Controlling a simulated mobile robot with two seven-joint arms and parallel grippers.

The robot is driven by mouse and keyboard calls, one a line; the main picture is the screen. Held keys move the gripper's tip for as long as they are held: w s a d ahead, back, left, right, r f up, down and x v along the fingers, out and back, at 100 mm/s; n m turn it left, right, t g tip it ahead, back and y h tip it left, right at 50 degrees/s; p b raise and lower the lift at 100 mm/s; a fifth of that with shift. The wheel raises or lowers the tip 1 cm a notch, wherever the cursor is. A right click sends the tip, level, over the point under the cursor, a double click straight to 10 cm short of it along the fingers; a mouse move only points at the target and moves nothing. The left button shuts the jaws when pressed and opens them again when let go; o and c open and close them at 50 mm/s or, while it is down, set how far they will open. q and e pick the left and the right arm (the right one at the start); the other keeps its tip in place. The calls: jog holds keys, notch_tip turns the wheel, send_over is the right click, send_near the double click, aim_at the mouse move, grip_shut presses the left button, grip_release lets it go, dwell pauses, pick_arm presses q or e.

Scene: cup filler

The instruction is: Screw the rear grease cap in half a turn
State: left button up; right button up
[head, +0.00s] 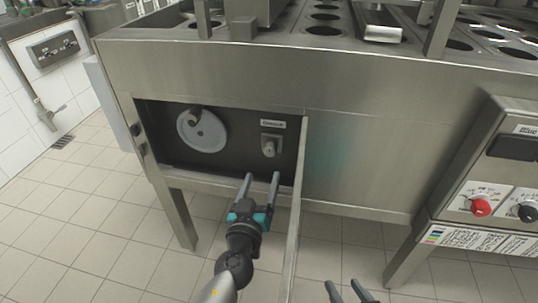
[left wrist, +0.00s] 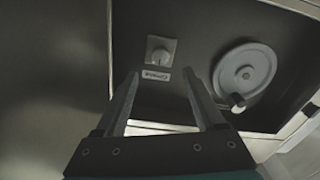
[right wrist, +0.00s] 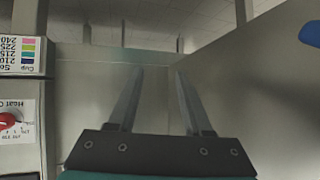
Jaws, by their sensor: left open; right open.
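A small grey cap-like knob (head: 270,146) on a square plate sits in the dark open recess of the machine, under a small label whose text is hard to read. I cannot tell from the frames whether it is the rear grease cap. It also shows in the left wrist view (left wrist: 160,54). My left gripper (head: 261,176) is open and empty, below and in front of the knob, with a gap between them. In the left wrist view the knob lies beyond the fingers (left wrist: 161,76). My right gripper (head: 346,286) is open and empty, low in front of the machine; its fingers (right wrist: 159,72) face plain metal panels.
A round grey handwheel (head: 203,133) with a crank grip is left of the knob in the recess. An open door panel (head: 295,215) sticks out at the recess's right edge, between my grippers. A control panel with a red knob (head: 481,207) is at right. Tiled floor lies below.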

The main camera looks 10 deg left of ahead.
aim_at(270, 154)
pick_arm(q)
jog(key=w, duration=0.9)
jog(key=shift+b, duration=0.3)
grip_shut()
